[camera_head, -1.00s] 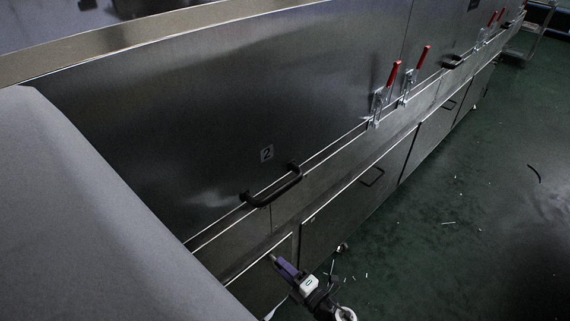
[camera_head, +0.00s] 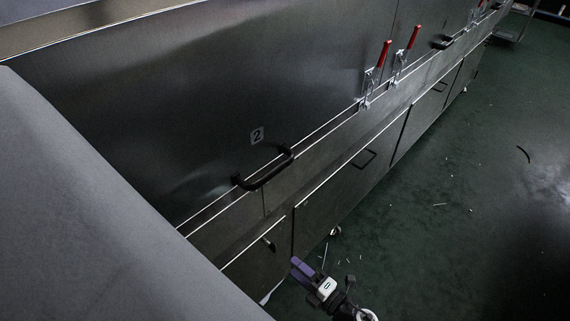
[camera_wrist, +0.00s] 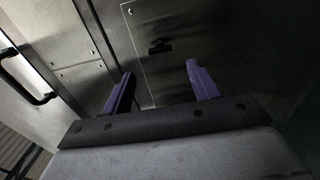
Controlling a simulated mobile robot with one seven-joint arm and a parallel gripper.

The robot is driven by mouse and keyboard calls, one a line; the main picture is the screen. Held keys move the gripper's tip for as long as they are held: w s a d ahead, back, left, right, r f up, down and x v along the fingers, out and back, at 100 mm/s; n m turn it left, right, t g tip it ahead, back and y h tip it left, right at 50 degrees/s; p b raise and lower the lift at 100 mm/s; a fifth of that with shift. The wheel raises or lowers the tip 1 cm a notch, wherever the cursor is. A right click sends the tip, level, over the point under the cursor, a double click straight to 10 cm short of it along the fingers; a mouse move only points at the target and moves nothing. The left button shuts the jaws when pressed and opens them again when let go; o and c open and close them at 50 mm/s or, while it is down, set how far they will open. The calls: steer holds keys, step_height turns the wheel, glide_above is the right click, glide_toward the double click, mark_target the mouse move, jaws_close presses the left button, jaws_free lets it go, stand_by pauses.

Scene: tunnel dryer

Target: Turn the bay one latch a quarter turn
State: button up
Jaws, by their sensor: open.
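A small dark T-shaped latch (camera_wrist: 159,47) sits on a grey metal panel in the wrist view, beyond the fingertips and between them. Its bar lies roughly level in that picture. In the head view a small dark latch (camera_head: 269,244) shows on the lower panel at the bottom centre; I cannot read a bay number beside it. My gripper (camera_head: 302,267), with purple fingers, is to the right of that latch, apart from it over the floor side. In the wrist view my gripper (camera_wrist: 160,69) has its two fingers spread, with nothing between them.
Red-handled clamps (camera_head: 384,54) stand farther along the rail. Another dark handle (camera_wrist: 40,97) is at left in the wrist view. The green floor (camera_head: 440,210) at right is open, with scattered scraps.

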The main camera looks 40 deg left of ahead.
steer(key=d, duration=0.6)
steer(key=shift+s, duration=0.25)
